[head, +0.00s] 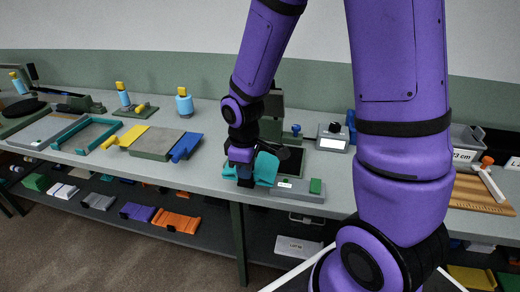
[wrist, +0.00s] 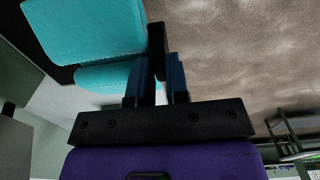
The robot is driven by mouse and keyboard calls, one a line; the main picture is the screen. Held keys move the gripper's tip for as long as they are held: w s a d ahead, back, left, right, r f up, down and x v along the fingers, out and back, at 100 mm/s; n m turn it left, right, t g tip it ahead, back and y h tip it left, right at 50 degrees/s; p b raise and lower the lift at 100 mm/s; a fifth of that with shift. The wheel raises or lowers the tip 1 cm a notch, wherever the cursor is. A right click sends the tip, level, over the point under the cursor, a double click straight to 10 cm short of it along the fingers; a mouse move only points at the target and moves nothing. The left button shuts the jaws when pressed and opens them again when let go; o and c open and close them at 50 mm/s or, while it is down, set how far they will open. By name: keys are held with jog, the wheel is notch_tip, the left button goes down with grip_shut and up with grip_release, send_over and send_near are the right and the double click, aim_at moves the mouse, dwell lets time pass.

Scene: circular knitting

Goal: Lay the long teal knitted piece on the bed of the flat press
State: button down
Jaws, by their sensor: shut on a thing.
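The teal knitted piece (head: 264,170) is at my gripper (head: 245,178), over the front part of a grey machine. It looks folded or draped, and my arm hides part of it. In the wrist view the teal piece (wrist: 85,30) fills the upper left in two overlapping portions. My gripper (wrist: 160,75) is shut there, with a dark narrow part between its blue fingers. The machine looks like the flat press (head: 302,196): a grey base with a green button, and a dark upright part behind. Its bed is mostly hidden; I cannot tell whether the piece touches it.
Left of the press lie a grey board with yellow and blue handles (head: 160,142) and a teal frame (head: 88,136). A small grey device (head: 333,137) stands behind right. A wooden board (head: 478,194) lies far right. The bench is clear just left of my gripper.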

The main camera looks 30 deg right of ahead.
jog(key=shift+w+d+f, duration=0.8)
jog(key=shift+w+d, duration=0.8)
jog(key=shift+d, duration=0.35)
jog(key=shift+w+d+f, duration=0.85)
jog(key=shift+w+d, duration=0.7)
jog(key=shift+d, duration=0.35)
jog(key=shift+w+d+f, duration=0.8)
jog(key=shift+w+d, duration=0.8)
jog(key=shift+d, duration=0.35)
jog(key=c, duration=1.5)
grip_release()
jog(key=shift+f, duration=0.15)
jog(key=shift+c, duration=0.2)
jog(key=o, duration=0.4)
jog(key=shift+o, duration=0.2)
